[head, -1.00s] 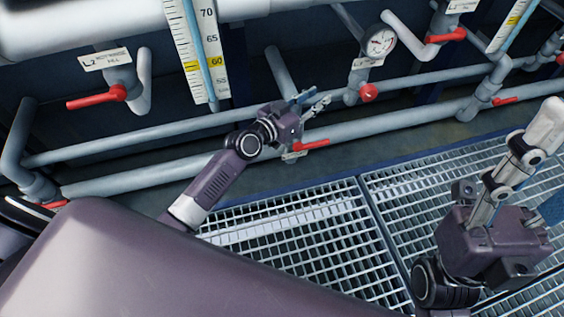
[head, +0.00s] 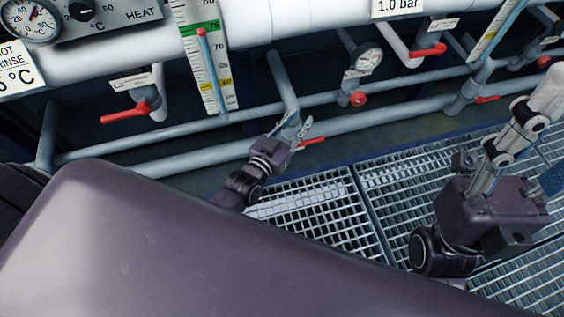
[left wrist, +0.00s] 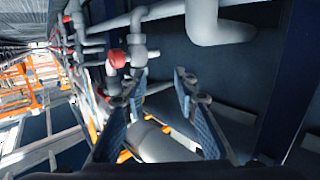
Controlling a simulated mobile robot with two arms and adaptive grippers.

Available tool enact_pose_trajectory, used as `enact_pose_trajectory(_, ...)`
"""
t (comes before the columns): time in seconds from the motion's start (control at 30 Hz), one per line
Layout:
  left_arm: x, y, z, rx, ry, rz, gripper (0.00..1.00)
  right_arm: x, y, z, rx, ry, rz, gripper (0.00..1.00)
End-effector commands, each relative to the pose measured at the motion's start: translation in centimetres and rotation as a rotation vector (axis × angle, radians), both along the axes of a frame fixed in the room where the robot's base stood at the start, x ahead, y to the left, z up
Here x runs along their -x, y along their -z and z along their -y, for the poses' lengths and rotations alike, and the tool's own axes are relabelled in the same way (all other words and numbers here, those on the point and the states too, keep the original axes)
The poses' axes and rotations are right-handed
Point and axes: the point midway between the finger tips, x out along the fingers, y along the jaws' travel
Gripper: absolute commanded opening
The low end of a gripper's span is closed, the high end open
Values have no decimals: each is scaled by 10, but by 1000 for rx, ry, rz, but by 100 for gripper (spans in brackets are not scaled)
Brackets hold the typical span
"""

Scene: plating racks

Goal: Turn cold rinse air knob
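A small round red knob (head: 358,99) sits on a pipe fitting below a pressure gauge (head: 369,61), with a label beside it that is too small to read. In the left wrist view a red knob (left wrist: 117,58) shows on a grey pipe, left of the fingers; I cannot tell if it is the same one. My left gripper (head: 299,126) is to the left of and below the knob in the head view, apart from it. It is open and empty in the left wrist view (left wrist: 160,78). My right gripper (head: 495,212) is at the right, its fingers partly outside the picture.
A red lever handle (head: 312,140) is right beside my left gripper. Other red levers (head: 125,112) (head: 429,50) sit on the pipes. A level scale (head: 207,70) stands left of the knob. Horizontal pipes (head: 400,113) run along the wall above the floor grating (head: 325,217).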

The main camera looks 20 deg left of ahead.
Motion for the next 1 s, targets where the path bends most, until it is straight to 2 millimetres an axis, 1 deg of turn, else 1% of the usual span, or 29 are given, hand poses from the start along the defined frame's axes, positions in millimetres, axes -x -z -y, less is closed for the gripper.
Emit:
enact_pose_trajectory(0.03,7,-6,2,-4,1,-8,28,0,-15,0,0,0,0,51)
enact_pose_trajectory(0.3,42,9,7,-31,11,-85,28,0,-53,0,0,0,0,51)
enact_pose_trajectory(0.53,76,39,5,-65,20,-210,28,0,-85,0,0,0,0,51)
enact_pose_trajectory(0.6,85,51,3,-73,20,-246,28,0,-89,0,0,0,0,51)
enact_pose_trajectory(0.73,100,67,0,-88,21,-310,28,0,-100,0,0,0,0,51)
enact_pose_trajectory(0.9,115,82,-3,-102,22,-363,28,0,-107,0,0,0,0,51)
enact_pose_trajectory(1.0,119,86,-4,-105,22,-378,28,0,-109,0,0,0,0,51)
